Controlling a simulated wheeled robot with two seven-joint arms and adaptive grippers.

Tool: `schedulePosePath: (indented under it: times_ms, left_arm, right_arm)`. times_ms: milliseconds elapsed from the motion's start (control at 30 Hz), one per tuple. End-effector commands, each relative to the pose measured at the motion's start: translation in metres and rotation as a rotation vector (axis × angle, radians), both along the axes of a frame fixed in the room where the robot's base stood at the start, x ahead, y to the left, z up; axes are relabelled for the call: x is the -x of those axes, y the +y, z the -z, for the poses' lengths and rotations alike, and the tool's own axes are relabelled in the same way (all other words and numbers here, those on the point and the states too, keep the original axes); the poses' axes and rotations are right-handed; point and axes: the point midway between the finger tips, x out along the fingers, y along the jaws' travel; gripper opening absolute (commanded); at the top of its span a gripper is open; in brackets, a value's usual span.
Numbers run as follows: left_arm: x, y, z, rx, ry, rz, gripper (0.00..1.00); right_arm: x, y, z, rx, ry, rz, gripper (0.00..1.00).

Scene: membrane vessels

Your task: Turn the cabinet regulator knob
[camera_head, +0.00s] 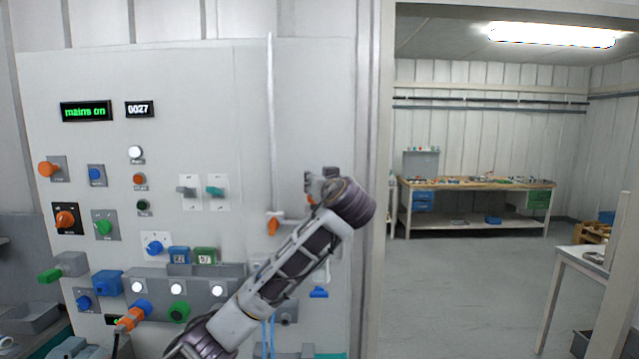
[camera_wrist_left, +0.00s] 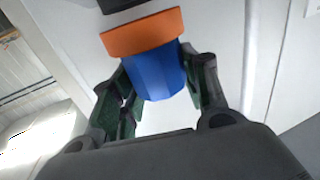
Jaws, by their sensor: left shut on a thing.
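The regulator knob (camera_wrist_left: 157,72) shows in the left wrist view as a blue cylinder with an orange collar (camera_wrist_left: 143,32) against the pale cabinet wall. My left gripper (camera_wrist_left: 160,80) is shut on the blue part, with one dark green finger on each side. In the head view my left arm reaches up from the bottom, and the left gripper (camera_head: 318,187) is at the right part of the cabinet panel (camera_head: 215,130). There the wrist and fingers hide most of the knob. My right gripper is not in view.
An orange-handled valve (camera_head: 273,226) on a vertical pipe (camera_head: 271,120) is just left of my gripper. Several knobs, switches and lamps fill the panel's left side. A blue handle (camera_head: 318,293) sits below my arm. A workbench (camera_head: 475,186) stands in the room at right.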

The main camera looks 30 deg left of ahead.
Motion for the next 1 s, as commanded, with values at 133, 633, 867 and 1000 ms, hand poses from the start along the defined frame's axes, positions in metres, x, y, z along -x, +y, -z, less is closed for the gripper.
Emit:
schedulePosePath:
  times_ms: [133,633,867,1000]
  left_arm:
    - [-0.001,-0.001,0.001,0.002,0.001,-0.055,0.21]
    - [-0.002,-0.002,0.001,0.000,0.001,-0.284,0.21]
    - [-0.003,-0.003,0.000,0.000,0.001,-0.407,0.21]
    - [-0.003,-0.003,0.000,0.000,0.001,-0.483,0.21]
  right_arm:
    - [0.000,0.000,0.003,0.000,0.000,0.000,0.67]
    - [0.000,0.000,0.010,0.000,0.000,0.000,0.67]
    - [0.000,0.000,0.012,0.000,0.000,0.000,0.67]
    - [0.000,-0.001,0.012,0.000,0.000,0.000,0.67]
